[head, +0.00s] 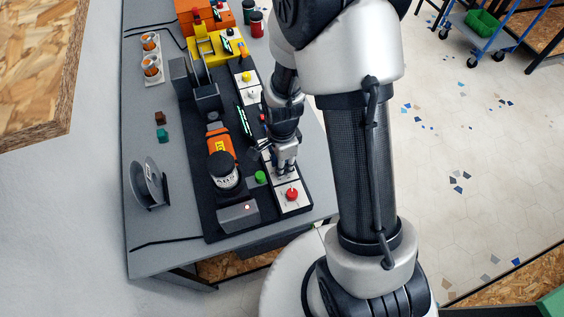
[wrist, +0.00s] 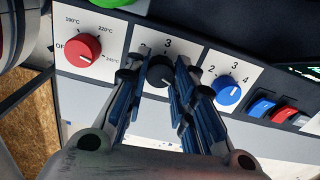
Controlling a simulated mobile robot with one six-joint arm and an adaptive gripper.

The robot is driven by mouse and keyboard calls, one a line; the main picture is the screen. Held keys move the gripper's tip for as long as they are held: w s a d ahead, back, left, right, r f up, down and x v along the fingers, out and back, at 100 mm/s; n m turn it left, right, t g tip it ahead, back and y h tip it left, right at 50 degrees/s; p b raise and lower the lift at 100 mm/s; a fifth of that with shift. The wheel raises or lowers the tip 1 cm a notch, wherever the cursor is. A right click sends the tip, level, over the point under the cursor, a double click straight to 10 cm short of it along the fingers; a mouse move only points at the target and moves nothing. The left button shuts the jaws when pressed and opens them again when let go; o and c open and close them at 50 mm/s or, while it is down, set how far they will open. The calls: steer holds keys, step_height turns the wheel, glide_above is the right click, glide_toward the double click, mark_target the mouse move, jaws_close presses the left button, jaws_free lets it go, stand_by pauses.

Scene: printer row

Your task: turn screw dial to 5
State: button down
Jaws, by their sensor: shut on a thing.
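The dial panel shows in the wrist view as a row of white plates (wrist: 264,79). A black dial (wrist: 160,71) sits between the fingertips of my gripper (wrist: 160,78), which is shut on it; a 3 shows above it and the fingers hide most of its scale. A white mark on its face is small, so its exact setting is unclear. To its right is a blue dial (wrist: 228,90) marked 2, 3, 4. To its left is a red dial (wrist: 83,47) marked with temperatures and OFF. No name label for the screw dial is readable. In the head view my gripper (head: 286,165) is over the panel.
Red and blue rocker switches (wrist: 272,109) lie right of the blue dial. In the head view, a red knob (head: 292,194), a green button (head: 261,177) and an orange machine (head: 218,145) are close by. A spool (head: 150,185) stands on the grey table's left side.

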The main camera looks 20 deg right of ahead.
steer(key=c, duration=1.3)
jaws_free()
step_height(320, 180, up, 12)
steer(key=s+r+n+t, duration=0.1)
steer(key=s+r+n, duration=0.4)
steer(key=s+r+n+t, duration=0.2)
steer(key=s+r+n, duration=0.3)
steer(key=r+n, duration=0.1)
steer(key=s+r+n+t, duration=0.1)
steer(key=s+r+n, duration=0.4)
steer(key=n, duration=0.1)
steer(key=shift+r+t, duration=0.2)
steer(key=shift+t, duration=0.1)
